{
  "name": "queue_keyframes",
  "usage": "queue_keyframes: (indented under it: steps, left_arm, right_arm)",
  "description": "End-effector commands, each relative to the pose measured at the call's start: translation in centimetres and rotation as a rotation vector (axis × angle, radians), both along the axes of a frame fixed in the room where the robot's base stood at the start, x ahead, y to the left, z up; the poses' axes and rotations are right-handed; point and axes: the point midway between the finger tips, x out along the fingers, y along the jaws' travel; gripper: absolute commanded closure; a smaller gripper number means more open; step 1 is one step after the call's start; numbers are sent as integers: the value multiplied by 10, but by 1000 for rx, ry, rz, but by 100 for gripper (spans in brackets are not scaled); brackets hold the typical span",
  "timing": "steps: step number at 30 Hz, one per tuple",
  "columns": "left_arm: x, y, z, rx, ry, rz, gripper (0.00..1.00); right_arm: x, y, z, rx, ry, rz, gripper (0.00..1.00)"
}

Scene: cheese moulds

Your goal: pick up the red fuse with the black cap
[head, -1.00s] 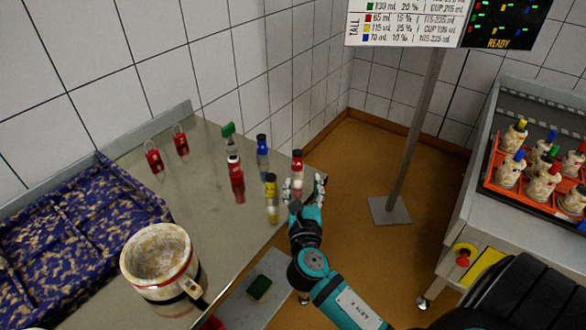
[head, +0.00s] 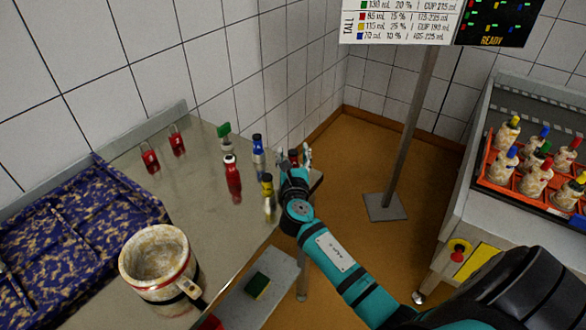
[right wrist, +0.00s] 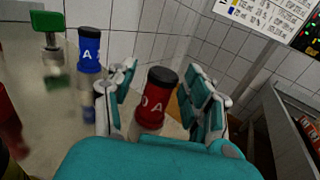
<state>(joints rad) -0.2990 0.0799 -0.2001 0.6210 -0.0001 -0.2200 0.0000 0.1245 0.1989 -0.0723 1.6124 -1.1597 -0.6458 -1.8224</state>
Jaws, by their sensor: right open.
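The red fuse with the black cap (right wrist: 153,105) stands upright between the spread fingers of my right gripper in the right wrist view. Its red body carries white letters, and its lower part is hidden by my gripper. In the head view only a little of the red fuse (head: 293,157) shows, near the right edge of the metal table. My right gripper (head: 299,160) is open around it, with a finger on each side; in the wrist view (right wrist: 165,105) gaps show between the fingers and the fuse. My left gripper is not in view.
A blue fuse (head: 258,152), a yellow one (head: 267,188), another red one (head: 232,178) and a green-topped one (head: 224,137) stand nearby. A mug (head: 158,262) and blue patterned tray (head: 75,235) are left. An orange crate (head: 493,175) is right.

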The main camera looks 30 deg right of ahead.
Motion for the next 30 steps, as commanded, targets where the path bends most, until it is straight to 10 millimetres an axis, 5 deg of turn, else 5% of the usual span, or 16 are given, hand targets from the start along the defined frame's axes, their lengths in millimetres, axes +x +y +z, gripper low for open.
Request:
queue_keyframes:
  steps: [4, 16, 30]
  left_arm:
    - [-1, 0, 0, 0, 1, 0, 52]
    - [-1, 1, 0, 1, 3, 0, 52]
    - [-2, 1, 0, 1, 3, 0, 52]
  right_arm:
    - [0, 0, 0, 0, 0, 0, 48]
    - [-1, 0, 0, -1, 1, 0, 100]
    - [-1, 1, -1, 1, 2, 1, 100]
